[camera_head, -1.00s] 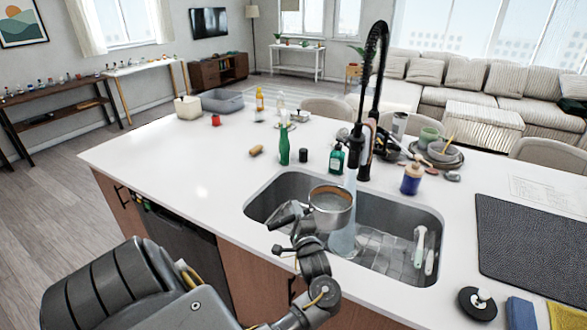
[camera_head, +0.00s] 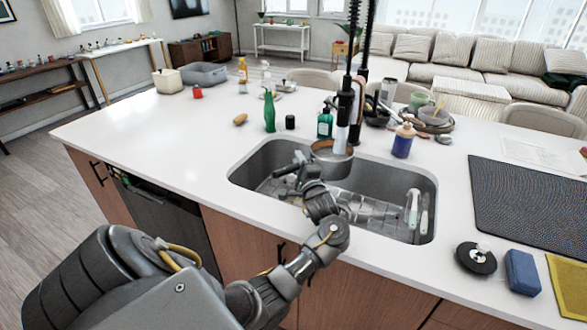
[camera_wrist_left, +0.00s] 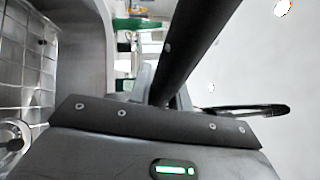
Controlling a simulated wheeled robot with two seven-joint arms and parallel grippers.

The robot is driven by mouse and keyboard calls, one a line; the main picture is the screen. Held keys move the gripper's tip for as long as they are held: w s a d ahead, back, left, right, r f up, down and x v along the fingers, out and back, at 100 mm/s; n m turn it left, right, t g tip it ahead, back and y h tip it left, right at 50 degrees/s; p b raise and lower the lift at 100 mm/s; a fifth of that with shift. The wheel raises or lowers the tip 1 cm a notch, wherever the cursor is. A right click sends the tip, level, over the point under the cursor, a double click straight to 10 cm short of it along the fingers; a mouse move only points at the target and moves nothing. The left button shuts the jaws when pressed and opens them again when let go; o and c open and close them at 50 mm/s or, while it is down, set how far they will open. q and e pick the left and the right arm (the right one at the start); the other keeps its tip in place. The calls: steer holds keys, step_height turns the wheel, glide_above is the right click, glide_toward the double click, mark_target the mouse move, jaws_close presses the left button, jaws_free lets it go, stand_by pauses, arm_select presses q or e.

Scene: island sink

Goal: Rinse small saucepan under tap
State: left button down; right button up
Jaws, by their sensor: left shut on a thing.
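The small saucepan (camera_head: 333,154), metal with a brownish rim, is held above the back part of the sink (camera_head: 433,190), below the black tap (camera_head: 346,105). A pale stream (camera_head: 341,139) runs from the tap head to the pan, and none shows below it. My left gripper (camera_head: 298,170) is shut on the saucepan's handle, at the pan's front left. The arm hides part of the basin. In the left wrist view a dark bar rises from the gripper; I cannot tell if it is the handle. My right gripper is not in view.
A green bottle (camera_head: 269,112), a soap bottle (camera_head: 325,123) and a blue bottle (camera_head: 403,141) stand behind the sink. Dishes (camera_head: 430,122) are stacked at the back right. Brushes (camera_head: 413,208) lie in the basin's right side. The left counter is mostly clear.

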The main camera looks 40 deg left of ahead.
arm_select(q)
steer(key=shift+w+a+f+b, duration=0.15)
steer(key=shift+w+b, duration=0.2)
steer(key=shift+w, duration=0.5)
steer(key=shift+w+a+f+b, duration=0.1)
steer(key=shift+w+a+b, duration=0.15)
steer(key=shift+w, duration=0.55)
steer(key=shift+w+a+f+b, duration=0.15)
steer(key=shift+w+b, duration=0.25)
steer(key=shift+w, duration=0.45)
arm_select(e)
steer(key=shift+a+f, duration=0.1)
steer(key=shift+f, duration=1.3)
arm_select(q)
steer(key=shift+d, duration=0.1)
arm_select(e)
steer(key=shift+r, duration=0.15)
arm_select(q)
steer(key=shift+w+d+p, duration=0.1)
steer(key=shift+d+p, duration=0.45)
steer(key=shift+p, duration=0.05)
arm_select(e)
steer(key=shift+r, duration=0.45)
arm_select(q)
steer(key=shift+a+r, duration=0.1)
steer(key=shift+a, duration=0.1)
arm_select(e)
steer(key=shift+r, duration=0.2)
